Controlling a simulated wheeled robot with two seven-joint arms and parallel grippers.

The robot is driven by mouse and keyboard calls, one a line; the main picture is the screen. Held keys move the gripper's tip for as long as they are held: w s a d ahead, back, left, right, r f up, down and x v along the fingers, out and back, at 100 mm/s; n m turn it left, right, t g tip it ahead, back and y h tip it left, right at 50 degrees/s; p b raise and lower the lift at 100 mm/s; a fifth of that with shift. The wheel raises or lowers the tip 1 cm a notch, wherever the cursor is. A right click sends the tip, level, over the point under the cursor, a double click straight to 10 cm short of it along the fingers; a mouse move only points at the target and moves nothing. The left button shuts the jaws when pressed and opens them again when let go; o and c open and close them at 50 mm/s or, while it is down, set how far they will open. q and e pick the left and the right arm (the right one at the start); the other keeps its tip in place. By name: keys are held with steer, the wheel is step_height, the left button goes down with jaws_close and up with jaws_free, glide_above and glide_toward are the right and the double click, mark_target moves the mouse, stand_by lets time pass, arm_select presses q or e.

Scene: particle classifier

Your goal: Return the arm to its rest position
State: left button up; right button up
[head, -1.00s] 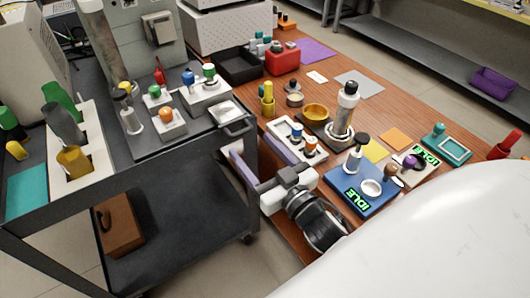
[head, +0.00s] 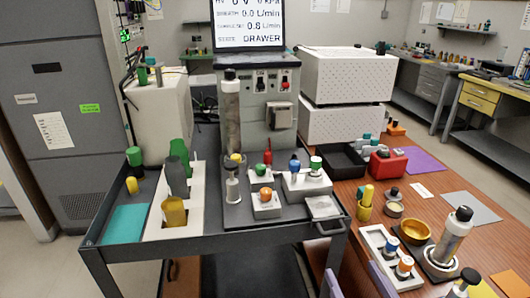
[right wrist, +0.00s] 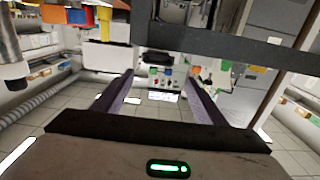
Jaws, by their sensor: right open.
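My right gripper (head: 355,281) shows at the bottom edge of the head view, only its two purple fingers in frame. The fingers are apart with nothing between them. They are in front of the cart's right corner and beside the white tray of small jars (head: 392,262) on the wooden table. In the right wrist view the same gripper (right wrist: 159,78) is open and empty, with floor tiles and distant equipment beyond the fingers. The rest of my right arm is out of the head view. My left gripper is in neither view.
A dark cart (head: 215,240) holds bottles, small vials and a grey machine with a screen (head: 248,24). The wooden table (head: 345,195) at right carries a gold bowl (head: 416,231), a tall cylinder (head: 450,240) and a red box (head: 386,166). In the wrist view a dark bar (right wrist: 230,48) crosses close above the fingers.

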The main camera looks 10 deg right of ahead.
steer(key=s+a+f+g+y, duration=0.1)
steer(key=s+a+f+g, duration=0.2)
steer(key=f, duration=0.5)
steer(key=s+a+f+n+g+y, duration=0.1)
steer(key=s+a+f+g, duration=0.2)
steer(key=s+f, duration=0.2)
steer(key=s+a+f+n+g+y, duration=0.1)
steer(key=s+a+f+g, duration=0.2)
steer(key=f, duration=0.8)
steer(key=shift+s+f+g, duration=0.25)
steer(key=shift+s+g, duration=0.05)
steer(key=shift+s, duration=0.4)
steer(key=shift+w, duration=0.1)
